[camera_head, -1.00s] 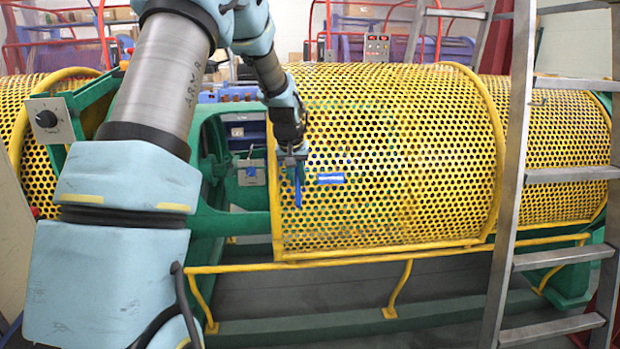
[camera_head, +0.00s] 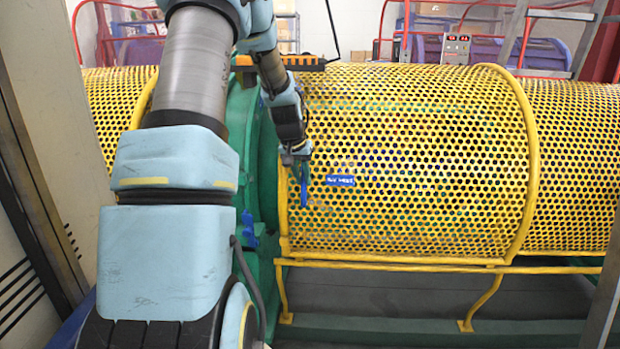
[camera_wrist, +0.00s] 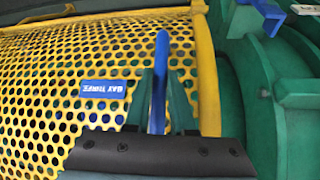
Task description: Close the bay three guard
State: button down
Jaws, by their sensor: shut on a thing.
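The bay three guard (camera_head: 420,150) is a yellow perforated curved cover with a yellow rim. A blue label on it reads BAY THREE in the wrist view (camera_wrist: 103,89); the label also shows in the head view (camera_head: 340,181). A blue upright handle (camera_wrist: 160,75) stands near the guard's rim (camera_wrist: 207,80). My gripper (camera_wrist: 162,98) has its green fingers shut around this handle. In the head view my gripper (camera_head: 299,170) is at the guard's left edge, beside the green machine frame (camera_head: 262,180). The exact gap between rim and frame is partly hidden by my arm.
Another yellow perforated guard (camera_head: 112,100) lies left of the green frame, and one more (camera_head: 580,160) lies to the right. A yellow rail (camera_head: 450,269) runs below the guard. A pale cabinet (camera_head: 50,110) stands close on the left.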

jog(key=shift+w+a, duration=0.15)
jog(key=shift+a, duration=0.45)
jog(key=shift+a, duration=0.1)
jog(key=c, duration=0.8)
grip_release()
jog(key=shift+o, duration=0.2)
jog(key=shift+r, duration=0.1)
jog(key=b+v, duration=0.1)
jog(key=v, duration=0.9)
jog(key=shift+r, duration=0.3)
jog(key=s+a+f+n+g+y+p, duration=0.1)
jog(key=s+a+f+p, duration=0.1)
jog(key=s, duration=1.1)
jog(key=s+a+f+n+g+p, duration=0.1)
jog(key=s+a+f+p, duration=0.1)
jog(key=s, duration=1)
jog(key=shift+s+a+f+g+y, duration=0.3)
jog(key=shift+s+a+f+y, duration=0.1)
jog(key=shift+a+f, duration=0.4)
